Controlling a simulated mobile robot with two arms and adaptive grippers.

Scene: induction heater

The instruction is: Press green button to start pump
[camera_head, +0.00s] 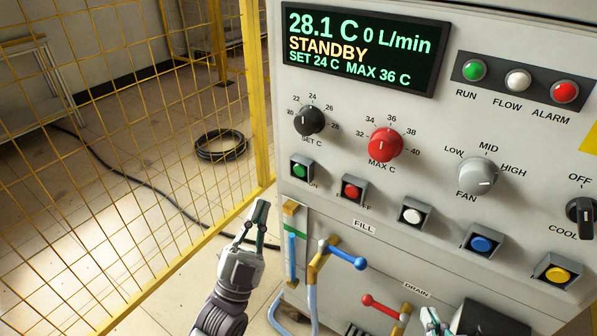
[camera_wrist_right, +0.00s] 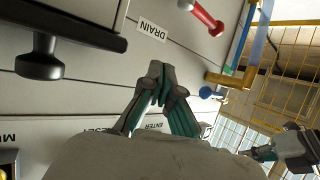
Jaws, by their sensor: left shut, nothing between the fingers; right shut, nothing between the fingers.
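The green button (camera_head: 300,169) sits in a square dark housing at the left end of the button row on the grey control panel, with its label partly legible. My left gripper (camera_head: 261,214) is shut and empty, pointing up, below and left of the green button and clearly apart from it. It also shows at the right edge of the right wrist view (camera_wrist_right: 305,142). My right gripper (camera_head: 430,318) is mostly cut off at the head view's bottom edge. In the right wrist view its shut, empty fingers (camera_wrist_right: 158,72) are in front of the cabinet near the DRAIN label.
The display (camera_head: 365,45) reads STANDBY, 28.1 C, 0 L/min. Red (camera_head: 352,189), white (camera_head: 411,213), blue (camera_head: 482,243) and yellow (camera_head: 557,273) buttons continue the row. A blue lever (camera_head: 348,257) and red lever (camera_head: 380,305) stick out below. Yellow mesh fence (camera_head: 130,150) stands left.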

